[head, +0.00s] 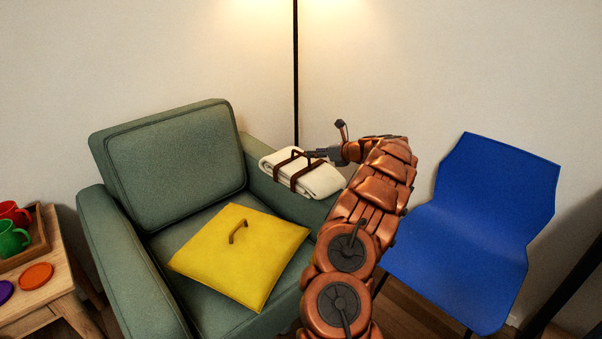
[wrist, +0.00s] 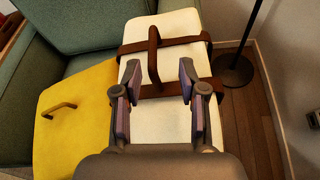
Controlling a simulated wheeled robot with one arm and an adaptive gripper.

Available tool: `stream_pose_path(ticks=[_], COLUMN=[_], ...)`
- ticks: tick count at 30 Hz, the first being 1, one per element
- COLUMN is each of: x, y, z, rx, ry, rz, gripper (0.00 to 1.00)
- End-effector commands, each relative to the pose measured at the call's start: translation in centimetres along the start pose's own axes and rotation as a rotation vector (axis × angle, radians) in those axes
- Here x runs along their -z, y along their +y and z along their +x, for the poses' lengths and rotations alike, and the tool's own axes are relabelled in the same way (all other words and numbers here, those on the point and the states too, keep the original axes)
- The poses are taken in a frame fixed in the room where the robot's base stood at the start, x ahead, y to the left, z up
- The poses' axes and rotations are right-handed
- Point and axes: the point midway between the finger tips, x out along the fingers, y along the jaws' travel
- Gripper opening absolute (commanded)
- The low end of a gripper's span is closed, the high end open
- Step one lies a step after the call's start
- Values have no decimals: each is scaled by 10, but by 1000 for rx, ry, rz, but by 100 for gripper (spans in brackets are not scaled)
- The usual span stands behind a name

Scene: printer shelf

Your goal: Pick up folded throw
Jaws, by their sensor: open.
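The folded throw (head: 323,179) is cream white with brown straps and a brown strap handle. It lies on the right armrest of the green armchair in the head view. In the wrist view the throw (wrist: 176,29) fills the middle, with its handle (wrist: 154,55) standing up across the straps. My gripper (head: 309,154) is at the throw in the head view. In the wrist view my gripper (wrist: 159,82) is open, its two fingers apart over the throw, with the near end of the handle between the fingertips. I cannot tell whether the fingers touch the throw.
A yellow cushion (head: 238,262) with a handle lies on the green armchair (head: 172,160) seat. A thin lamp pole (head: 296,75) stands behind the throw. A blue chair (head: 478,235) is at right. A wooden side table (head: 62,287) with mugs and coasters is at left.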

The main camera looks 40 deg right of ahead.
Motion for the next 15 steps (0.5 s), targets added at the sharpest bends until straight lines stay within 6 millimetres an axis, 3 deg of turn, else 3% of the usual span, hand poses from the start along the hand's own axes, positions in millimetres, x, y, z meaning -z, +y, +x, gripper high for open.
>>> stream_pose_path(ticks=[15], x=[1], y=[10], z=[51], rx=[-3], ry=[2], rz=[-4], gripper=[41])
